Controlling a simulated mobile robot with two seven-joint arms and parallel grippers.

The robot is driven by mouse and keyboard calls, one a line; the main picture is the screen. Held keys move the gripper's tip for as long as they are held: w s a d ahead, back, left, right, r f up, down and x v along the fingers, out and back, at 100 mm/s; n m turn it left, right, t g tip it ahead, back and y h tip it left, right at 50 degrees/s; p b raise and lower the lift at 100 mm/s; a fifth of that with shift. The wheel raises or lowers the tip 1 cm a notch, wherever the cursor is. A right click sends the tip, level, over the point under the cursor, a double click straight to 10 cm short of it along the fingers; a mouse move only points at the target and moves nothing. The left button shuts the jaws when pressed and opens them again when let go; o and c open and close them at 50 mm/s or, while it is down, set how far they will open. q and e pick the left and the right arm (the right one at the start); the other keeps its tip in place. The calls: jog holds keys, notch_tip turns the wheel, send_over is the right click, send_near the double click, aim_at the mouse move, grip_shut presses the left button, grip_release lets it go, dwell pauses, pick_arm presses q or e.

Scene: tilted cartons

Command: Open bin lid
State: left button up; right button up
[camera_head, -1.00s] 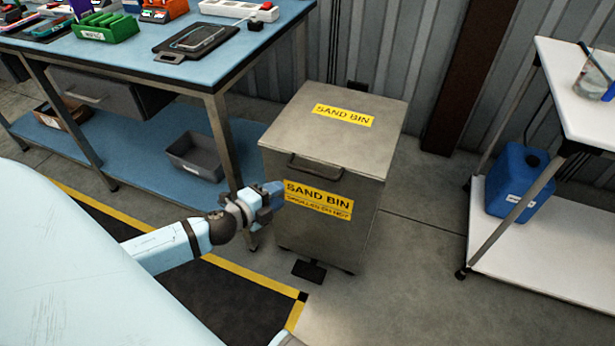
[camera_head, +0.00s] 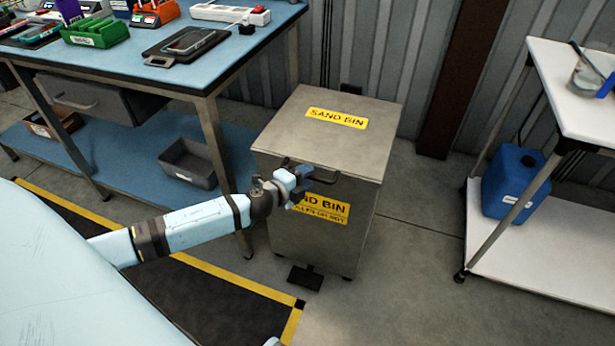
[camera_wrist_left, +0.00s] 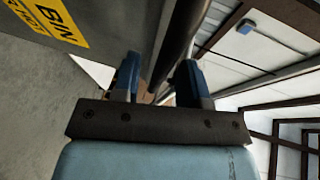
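The sand bin (camera_head: 325,235) is a grey metal box with yellow labels. Its lid (camera_head: 290,125) lies flat and closed. A dark bar handle (camera_head: 334,177) sits on the front just under the lid edge, partly hidden by my gripper. My right gripper is not in view.
A blue workbench (camera_head: 215,70) with trays and devices stands left of the bin. A black pedal (camera_head: 305,278) is at the bin's foot. A white shelf cart (camera_head: 520,250) with a blue canister (camera_head: 515,180) stands at right. Floor between bin and cart is clear.

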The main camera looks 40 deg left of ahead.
pick_arm(q)
jog(key=shift+w+d+f, duration=0.1)
jog(key=shift+w, duration=0.4)
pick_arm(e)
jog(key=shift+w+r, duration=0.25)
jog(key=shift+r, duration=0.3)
pick_arm(q)
grip_shut()
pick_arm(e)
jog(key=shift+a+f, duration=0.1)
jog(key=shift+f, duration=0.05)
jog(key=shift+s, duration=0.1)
